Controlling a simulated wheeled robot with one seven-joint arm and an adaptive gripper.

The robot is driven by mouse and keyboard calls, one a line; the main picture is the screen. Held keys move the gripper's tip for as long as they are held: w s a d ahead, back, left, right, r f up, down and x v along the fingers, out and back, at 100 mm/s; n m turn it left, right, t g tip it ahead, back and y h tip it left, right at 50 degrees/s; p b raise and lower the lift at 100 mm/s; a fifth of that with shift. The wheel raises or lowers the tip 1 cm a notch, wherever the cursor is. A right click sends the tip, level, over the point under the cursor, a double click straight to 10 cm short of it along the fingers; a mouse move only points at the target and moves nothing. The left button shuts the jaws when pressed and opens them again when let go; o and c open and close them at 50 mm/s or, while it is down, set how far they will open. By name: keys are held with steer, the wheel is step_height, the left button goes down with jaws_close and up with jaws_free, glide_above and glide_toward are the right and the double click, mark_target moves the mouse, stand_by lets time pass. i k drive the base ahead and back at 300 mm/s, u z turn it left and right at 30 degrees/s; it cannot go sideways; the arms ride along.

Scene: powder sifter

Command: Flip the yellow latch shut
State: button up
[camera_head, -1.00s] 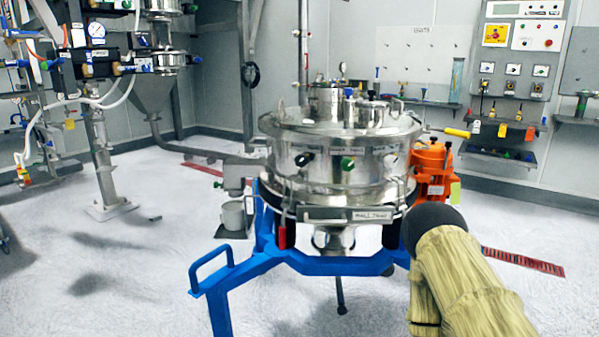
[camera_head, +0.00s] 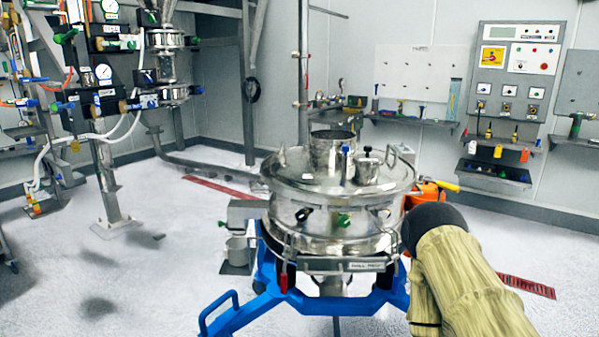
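The steel powder sifter (camera_head: 335,235) stands in the middle on a blue frame (camera_head: 262,300). A yellow handle (camera_head: 446,186), which may be the yellow latch, sticks out to the right behind the sifter, beside an orange part (camera_head: 424,194). It points right and slightly down. My arm comes in from the lower right in a yellowish cover with a dark rounded end. The arm partly hides the orange part and the sifter's right side. No gripper fingers show.
A metal cup (camera_head: 238,250) sits on a small shelf left of the sifter. A pipe stand (camera_head: 108,190) with gauges is at the left. A control panel (camera_head: 517,75) and wall shelves are at the back right. The pale floor at left is open.

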mark_target(447, 186)
steer(key=z, duration=2.8)
steer(key=i, duration=2.3)
steer(key=u, duration=3.15)
